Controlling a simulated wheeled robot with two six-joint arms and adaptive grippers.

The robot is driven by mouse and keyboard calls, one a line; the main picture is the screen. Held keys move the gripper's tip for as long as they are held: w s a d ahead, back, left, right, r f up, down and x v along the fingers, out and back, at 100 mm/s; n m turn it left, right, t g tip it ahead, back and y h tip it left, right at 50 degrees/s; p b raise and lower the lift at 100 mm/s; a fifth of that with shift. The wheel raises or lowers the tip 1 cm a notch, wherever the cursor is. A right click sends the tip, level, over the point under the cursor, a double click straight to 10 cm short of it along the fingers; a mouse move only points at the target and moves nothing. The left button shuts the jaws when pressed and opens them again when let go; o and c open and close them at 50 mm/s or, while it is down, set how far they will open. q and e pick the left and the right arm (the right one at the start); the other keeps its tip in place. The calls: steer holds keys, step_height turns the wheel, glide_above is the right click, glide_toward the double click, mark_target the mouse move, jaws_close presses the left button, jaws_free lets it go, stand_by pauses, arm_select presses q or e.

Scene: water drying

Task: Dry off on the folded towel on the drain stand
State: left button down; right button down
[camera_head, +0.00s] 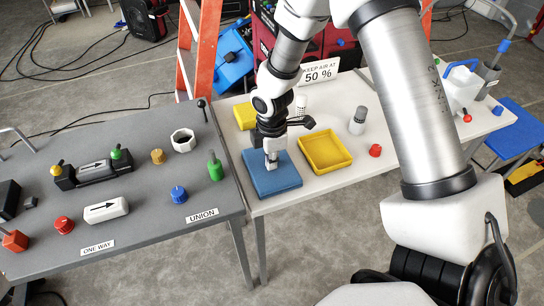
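A flat, square blue pad (284,183), which looks like the folded towel, lies at the left front of the white table. I cannot make out a separate drain stand beneath it. My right gripper (271,162) points down over the pad's far half, its pale tips at or just above the surface. The tips look close together, but are too small to tell whether they are shut or hold something. My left gripper is not in view.
A yellow tray (325,152) stands just right of the pad, and a yellow block (245,116) behind it. A grey-capped bottle (358,121) and red cap (375,150) are further right. The grey table (140,215) at left carries fittings and knobs.

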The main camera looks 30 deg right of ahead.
step_height(320, 180, up, 4)
steer(key=p, duration=0.5)
steer(key=shift+r+p, duration=0.2)
steer(key=shift+p, duration=0.2)
step_height(320, 180, up, 10)
steer(key=b, duration=0.1)
steer(key=shift+f, duration=0.15)
steer(key=shift+f, duration=0.1)
